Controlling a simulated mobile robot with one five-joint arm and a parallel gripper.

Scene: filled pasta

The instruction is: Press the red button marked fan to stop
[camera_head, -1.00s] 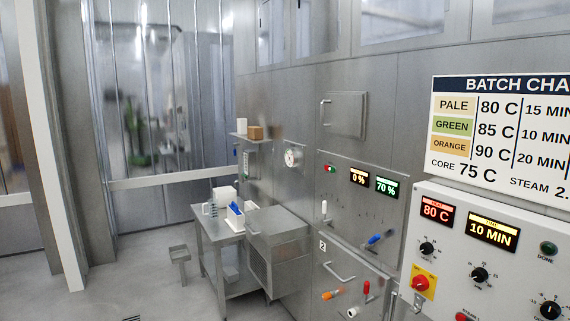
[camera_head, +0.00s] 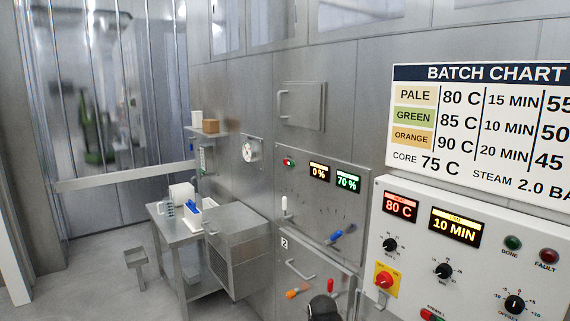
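No label reading fan is legible in this view. A small red button with a green one beside it (camera_head: 289,162) sits at the upper left of the steel panel, left of the 0 % display. A red mushroom knob on a yellow plate (camera_head: 384,280) is on the white control box. My gripper's fingers do not show.
The white control box (camera_head: 470,210) with knobs and displays stands at the right, under the batch chart (camera_head: 480,130). Blue, orange and red handles are on the steel panels. A steel table (camera_head: 175,230) stands left, with open floor before it.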

